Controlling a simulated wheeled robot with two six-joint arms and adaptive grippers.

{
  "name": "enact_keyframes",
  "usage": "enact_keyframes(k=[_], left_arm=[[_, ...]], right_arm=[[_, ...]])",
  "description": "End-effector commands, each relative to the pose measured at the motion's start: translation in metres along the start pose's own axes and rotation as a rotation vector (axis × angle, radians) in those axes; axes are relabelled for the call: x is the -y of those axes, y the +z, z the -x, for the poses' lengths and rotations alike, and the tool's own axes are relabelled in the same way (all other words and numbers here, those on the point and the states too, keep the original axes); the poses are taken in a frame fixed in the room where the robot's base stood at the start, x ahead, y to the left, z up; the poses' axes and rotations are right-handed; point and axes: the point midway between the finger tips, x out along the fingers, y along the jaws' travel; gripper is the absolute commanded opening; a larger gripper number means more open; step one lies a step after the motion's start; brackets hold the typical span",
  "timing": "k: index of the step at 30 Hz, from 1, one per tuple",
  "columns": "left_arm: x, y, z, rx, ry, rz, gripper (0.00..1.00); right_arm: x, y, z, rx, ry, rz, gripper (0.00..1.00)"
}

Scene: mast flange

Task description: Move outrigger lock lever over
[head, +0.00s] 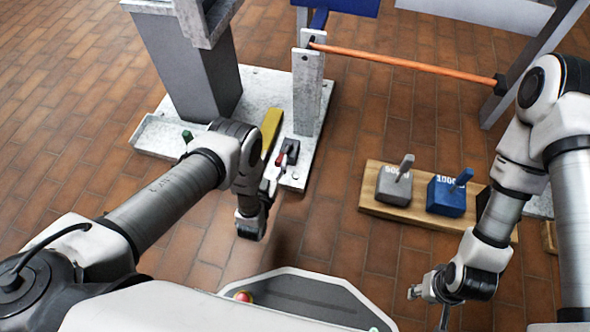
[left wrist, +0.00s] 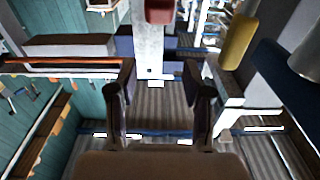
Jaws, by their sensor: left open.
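A small lever with a red tip (head: 281,159) stands by a dark block (head: 291,150) on the pale base plate; I take it for the lock lever. A red part (left wrist: 160,11) shows at the top middle of the left wrist view, probably the same tip. My left gripper (head: 271,182) is just on the near side of the lever, partly hidden by its own wrist. In the left wrist view its two dark fingers (left wrist: 160,88) are apart with nothing between them. My right gripper (head: 428,300) hangs at the lower right, far from the lever; its fingers are too small to judge.
A yellow bar (head: 271,130) stands close left of the lever. A grey upright post (head: 308,92) rises behind it, with an orange rod (head: 400,62) running right. A wooden board (head: 374,205) holds grey and blue weights. Brick floor between is clear.

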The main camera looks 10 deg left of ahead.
Motion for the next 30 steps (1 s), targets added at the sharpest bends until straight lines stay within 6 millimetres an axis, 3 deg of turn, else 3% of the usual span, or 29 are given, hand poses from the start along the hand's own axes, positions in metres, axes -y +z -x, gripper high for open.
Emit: enact_keyframes(k=[1, 4, 8, 19, 28, 30], left_arm=[[-0.003, 0.041, 0.015, 0.026, 0.003, 0.002, 0.5], [-0.005, 0.061, 0.028, 0.052, 0.006, 0.004, 0.5], [-0.005, 0.062, 0.022, 0.057, 0.006, 0.004, 0.5], [-0.005, 0.065, -0.042, 0.057, 0.006, 0.004, 0.5], [-0.005, 0.063, -0.047, 0.06, 0.006, 0.004, 0.5], [-0.005, 0.063, -0.047, 0.06, 0.006, 0.004, 0.25]], right_arm=[[0.0, 0.001, -0.03, 0.001, 0.0, 0.001, 0.4], [0.0, 0.0, -0.038, 0.001, 0.0, 0.001, 0.4], [0.0, 0.0, -0.04, 0.0, 0.0, 0.001, 0.4], [-0.001, 0.0, -0.069, -0.001, 0.0, -0.001, 0.4], [-0.001, -0.001, -0.068, -0.001, 0.0, -0.001, 0.4], [-0.001, -0.001, -0.068, -0.001, 0.0, -0.001, 0.4]])
